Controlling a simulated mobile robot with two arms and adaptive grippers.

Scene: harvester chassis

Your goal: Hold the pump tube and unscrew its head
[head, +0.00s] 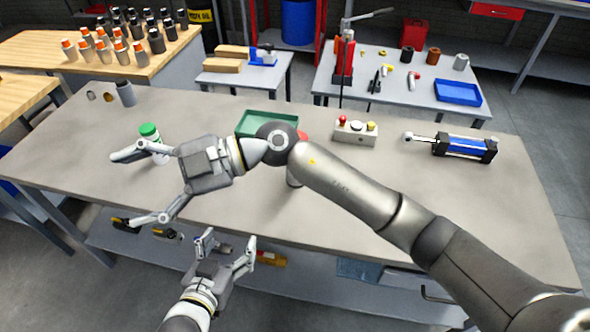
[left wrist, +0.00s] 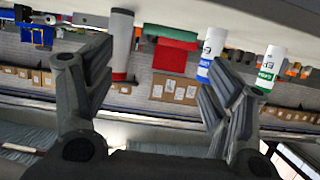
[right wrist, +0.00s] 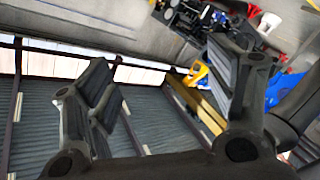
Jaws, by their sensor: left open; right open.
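A grey tube with a red head (head: 294,179) stands on the workbench, largely hidden behind my right arm in the head view. The left wrist view shows it upside down as a grey tube (left wrist: 121,45) with dark red at its end. My left gripper (head: 228,243) is open and empty in front of the bench's near edge, to the lower left of the tube. My right gripper (head: 134,187) is open and empty over the left part of the bench, pointing left, away from the tube. Its fingers also show open in the right wrist view (right wrist: 165,85).
A green-capped bottle (head: 150,138) stands by my right gripper's far finger; a blue-labelled bottle (left wrist: 211,50) shows in the left wrist view. A green tray (head: 262,120), a button box (head: 355,133) and a blue-black cylinder (head: 466,147) are farther along. The bench's right front is clear.

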